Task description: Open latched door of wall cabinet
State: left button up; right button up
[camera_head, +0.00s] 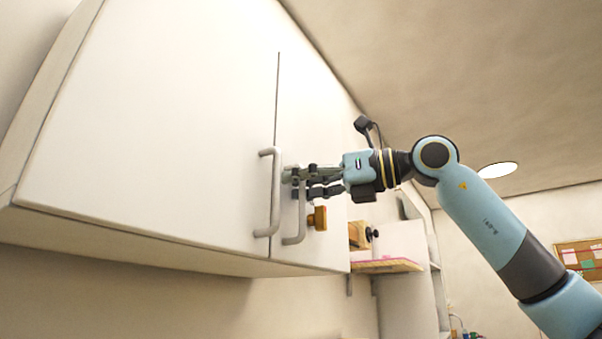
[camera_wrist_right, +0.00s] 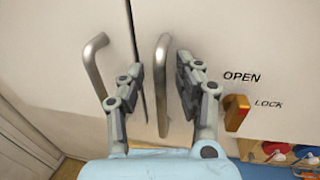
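The white wall cabinet has a left door (camera_head: 160,110) and a narrower right door (camera_head: 315,110), both looking shut, with a thin seam between them. The left door has a grey bar handle (camera_head: 276,195); the right door has its own bar handle (camera_head: 300,222), also in the right wrist view (camera_wrist_right: 163,90). An orange latch knob (camera_head: 318,218) sits right of that handle, beside the words OPEN and LOCK in the wrist view (camera_wrist_right: 237,112). My right gripper (camera_head: 297,181) is open, its fingers (camera_wrist_right: 160,70) either side of the right door's handle. My left gripper is out of view.
A small shelf (camera_head: 385,266) holding a wooden item (camera_head: 358,236) is right of the cabinet. Farther back is a pinboard (camera_head: 580,258). Red and blue items (camera_wrist_right: 275,150) show at lower right in the wrist view. The space below the cabinet looks clear.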

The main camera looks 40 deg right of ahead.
grip_shut()
dwell(0.6)
